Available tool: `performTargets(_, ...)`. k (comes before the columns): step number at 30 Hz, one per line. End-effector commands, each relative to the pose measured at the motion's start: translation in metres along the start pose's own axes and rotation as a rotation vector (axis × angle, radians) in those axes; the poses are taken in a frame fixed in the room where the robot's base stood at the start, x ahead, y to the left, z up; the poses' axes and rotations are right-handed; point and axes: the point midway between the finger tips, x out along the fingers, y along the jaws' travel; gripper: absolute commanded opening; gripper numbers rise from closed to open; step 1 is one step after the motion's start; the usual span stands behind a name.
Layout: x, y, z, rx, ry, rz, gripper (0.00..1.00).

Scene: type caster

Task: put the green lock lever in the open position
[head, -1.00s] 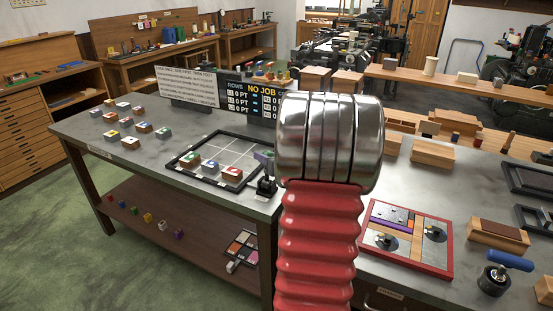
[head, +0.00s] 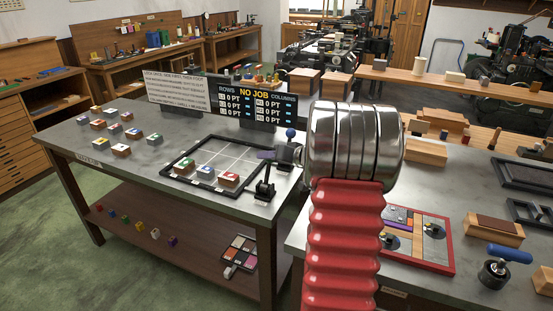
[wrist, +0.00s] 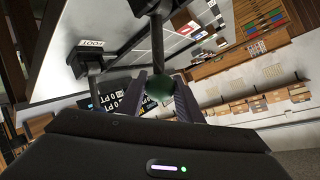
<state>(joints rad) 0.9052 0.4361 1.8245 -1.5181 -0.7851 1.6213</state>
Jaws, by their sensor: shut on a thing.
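The green lock lever shows in the wrist view as a dark green ball knob (wrist: 160,88) on a black rod. The rod runs up to a black mount at the top of the picture. My gripper (wrist: 162,96) is shut on the knob, one finger on each side. In the head view my gripper (head: 267,155) is at the top of the black lever stand (head: 265,187), at the right corner of the black-framed grid (head: 226,189). The knob itself is hidden there by the fingers. I cannot tell the lever's exact setting.
A blue-knobbed lever (head: 290,133) stands just behind my wrist. A display board (head: 240,109) reading NO JOB stands behind the grid. Coloured blocks (head: 206,172) sit in the grid's front row. A red-framed tray (head: 452,262) lies on the right bench.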

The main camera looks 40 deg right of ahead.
Motion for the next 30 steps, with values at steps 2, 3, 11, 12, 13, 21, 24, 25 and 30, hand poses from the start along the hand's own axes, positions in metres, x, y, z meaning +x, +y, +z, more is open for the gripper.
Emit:
performTargets(2,0.0029,-0.0002,0.0006,0.006,-0.008,-0.001,0.0)
performTargets(3,0.0041,-0.0012,0.001,0.008,-0.011,-0.003,0.0)
performTargets(11,0.007,-0.0032,0.0015,0.012,-0.018,-0.006,0.0)
performTargets(12,0.007,-0.0031,0.0014,0.012,-0.018,-0.006,0.0)
performTargets(13,0.0071,-0.0031,0.0014,0.012,-0.018,-0.006,0.0)
performTargets(21,0.0075,-0.004,0.0015,0.011,-0.018,-0.007,0.42)
performTargets(24,0.0079,-0.0054,0.0017,0.01,-0.019,-0.009,0.49)
performTargets(25,0.008,-0.0057,0.0018,0.01,-0.019,-0.01,0.5)
performTargets(30,0.0084,-0.0071,0.0022,0.008,-0.02,-0.013,0.5)
